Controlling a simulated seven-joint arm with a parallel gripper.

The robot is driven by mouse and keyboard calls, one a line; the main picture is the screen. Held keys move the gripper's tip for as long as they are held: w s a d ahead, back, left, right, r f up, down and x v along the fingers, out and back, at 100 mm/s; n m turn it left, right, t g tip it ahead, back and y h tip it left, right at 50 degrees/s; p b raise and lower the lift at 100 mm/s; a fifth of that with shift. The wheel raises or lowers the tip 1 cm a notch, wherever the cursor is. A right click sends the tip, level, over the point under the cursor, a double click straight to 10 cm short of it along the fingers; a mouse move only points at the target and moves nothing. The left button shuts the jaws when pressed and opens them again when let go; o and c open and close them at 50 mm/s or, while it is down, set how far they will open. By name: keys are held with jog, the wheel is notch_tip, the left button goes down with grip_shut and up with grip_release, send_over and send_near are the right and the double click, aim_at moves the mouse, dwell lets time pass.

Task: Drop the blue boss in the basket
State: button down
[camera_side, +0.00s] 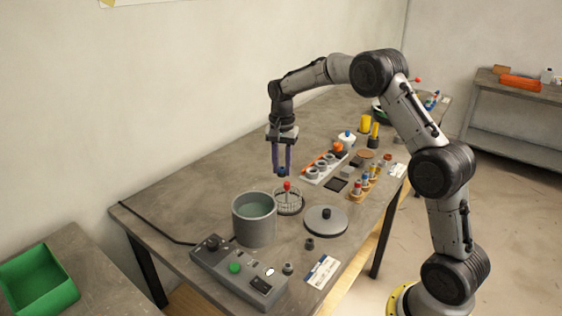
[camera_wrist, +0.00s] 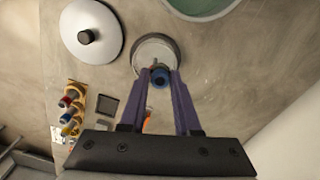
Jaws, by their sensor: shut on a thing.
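My gripper (camera_side: 282,172) is shut on the blue boss (camera_wrist: 160,78), a small dark blue round piece with a lighter ring in its centre. In the side view the boss (camera_side: 282,171) shows small and dark between the fingertips. The basket (camera_side: 288,203) is a round wire basket with a red knob standing up at its middle. The boss is above the basket, apart from its rim, near the red knob. In the wrist view the basket (camera_wrist: 147,46) is a pale round dish just beyond the fingertips, its near part hidden by boss and fingers.
A grey pot (camera_side: 254,224) with greenish liquid stands beside the basket. A round lid (camera_side: 326,221) with a dark knob lies to its right. A control box (camera_side: 238,271) is in front.

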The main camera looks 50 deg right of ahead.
jog(key=shift+f, duration=3.95)
jog(key=c, duration=0.5)
grip_release()
jog(key=shift+c, duration=0.2)
jog(key=shift+o, duration=0.2)
jog(key=shift+o, duration=0.6)
jog(key=shift+r, duration=0.1)
jog(key=shift+r, duration=3.9)
